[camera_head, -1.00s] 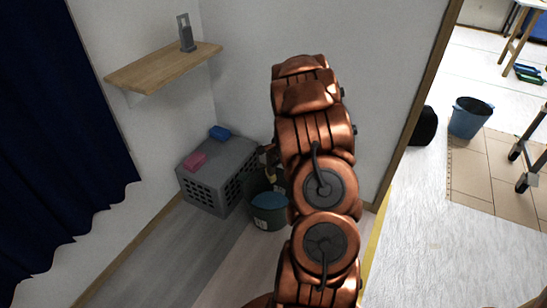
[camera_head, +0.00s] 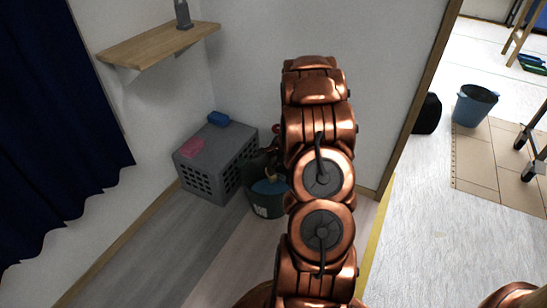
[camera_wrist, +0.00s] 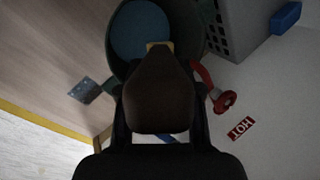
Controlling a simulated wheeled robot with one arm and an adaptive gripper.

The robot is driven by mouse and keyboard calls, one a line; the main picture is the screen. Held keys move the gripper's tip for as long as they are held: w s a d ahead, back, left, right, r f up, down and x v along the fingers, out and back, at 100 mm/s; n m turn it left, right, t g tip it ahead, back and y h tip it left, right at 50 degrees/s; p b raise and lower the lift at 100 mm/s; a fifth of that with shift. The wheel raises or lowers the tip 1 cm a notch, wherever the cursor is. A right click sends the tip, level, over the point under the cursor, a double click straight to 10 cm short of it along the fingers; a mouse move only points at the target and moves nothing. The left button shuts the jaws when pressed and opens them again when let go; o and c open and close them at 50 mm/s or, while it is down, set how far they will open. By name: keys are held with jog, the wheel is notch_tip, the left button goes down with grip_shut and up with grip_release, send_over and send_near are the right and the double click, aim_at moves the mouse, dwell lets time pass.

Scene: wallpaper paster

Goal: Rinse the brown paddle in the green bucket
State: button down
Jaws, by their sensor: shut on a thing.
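The green bucket (camera_head: 265,206) stands on the floor beside a grey crate, partly hidden behind my arm in the head view. In the wrist view the bucket (camera_wrist: 119,45) is at the top, with blue liquid (camera_wrist: 140,30) inside. My gripper (camera_wrist: 159,108) is shut on the dark brown paddle (camera_wrist: 158,92). The paddle's light tan end (camera_wrist: 160,46) overlaps the bucket's opening in the wrist view. I cannot tell whether the paddle touches the liquid. In the head view my arm hides most of the gripper and paddle.
The grey crate (camera_head: 204,180) carries a pink block (camera_head: 192,149) and a blue block (camera_head: 218,118). A red tap handle (camera_wrist: 224,102) and a HOT label (camera_wrist: 240,129) are close to the gripper. A wooden shelf (camera_head: 150,47) is above. A blue bucket (camera_head: 475,106) stands far right.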

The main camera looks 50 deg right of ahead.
notch_tip(320, 180, down, 8)
jog(key=b, duration=0.4)
dwell(0.3)
jog(key=shift+f, duration=1.6)
dwell(0.7)
jog(key=shift+a+r, duration=0.15)
jog(key=shift+a, duration=1.35)
jog(key=d, duration=0.6)
jog(key=shift+a, duration=0.1)
